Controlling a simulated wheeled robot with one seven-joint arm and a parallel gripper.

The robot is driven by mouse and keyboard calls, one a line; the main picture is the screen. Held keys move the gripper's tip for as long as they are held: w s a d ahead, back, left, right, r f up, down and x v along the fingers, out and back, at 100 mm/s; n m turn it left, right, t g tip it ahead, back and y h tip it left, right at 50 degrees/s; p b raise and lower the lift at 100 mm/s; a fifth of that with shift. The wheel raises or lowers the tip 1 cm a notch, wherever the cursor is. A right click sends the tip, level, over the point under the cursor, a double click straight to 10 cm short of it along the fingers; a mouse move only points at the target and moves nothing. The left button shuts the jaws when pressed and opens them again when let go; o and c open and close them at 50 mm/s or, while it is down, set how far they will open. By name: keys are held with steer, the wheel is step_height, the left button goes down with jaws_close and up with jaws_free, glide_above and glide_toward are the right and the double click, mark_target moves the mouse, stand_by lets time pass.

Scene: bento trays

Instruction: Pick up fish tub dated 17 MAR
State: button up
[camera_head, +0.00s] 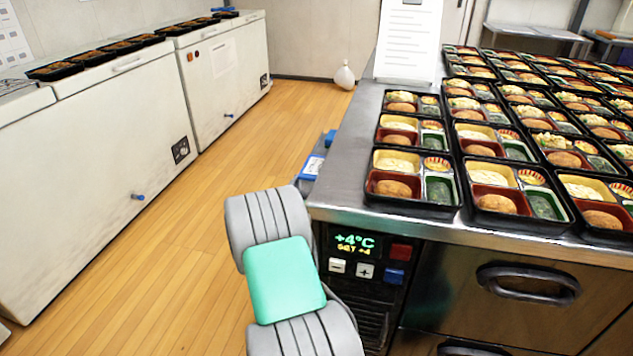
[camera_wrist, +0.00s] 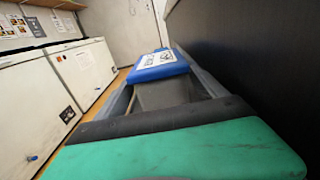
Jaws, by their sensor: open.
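No fish tub and no date reading 17 MAR can be made out in either view. My arm, grey and ribbed with a teal pad, reaches past the near left corner of the steel counter in the head view. My gripper (camera_wrist: 165,88) shows in the wrist view beyond a green pad and a black bar, and it is open. A blue piece with a white label (camera_wrist: 157,62) lies at its far end; I cannot tell whether it is part of the gripper. A blue and white piece (camera_head: 313,167) also shows beside the counter in the head view.
The steel counter (camera_head: 345,165) holds many filled bento trays (camera_head: 452,209) and a white notice (camera_head: 405,45). White chest freezers (camera_head: 85,150) line the left, with trays on top (camera_head: 70,72). The wooden floor (camera_head: 190,190) between is mostly clear; a white bag (camera_head: 344,75) sits far back.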

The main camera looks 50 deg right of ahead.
steer(key=b+x, duration=0.1)
steer(key=x, duration=0.5)
steer(key=shift+d, duration=0.15)
steer(key=shift+w, duration=0.1)
steer(key=c, duration=1.4)
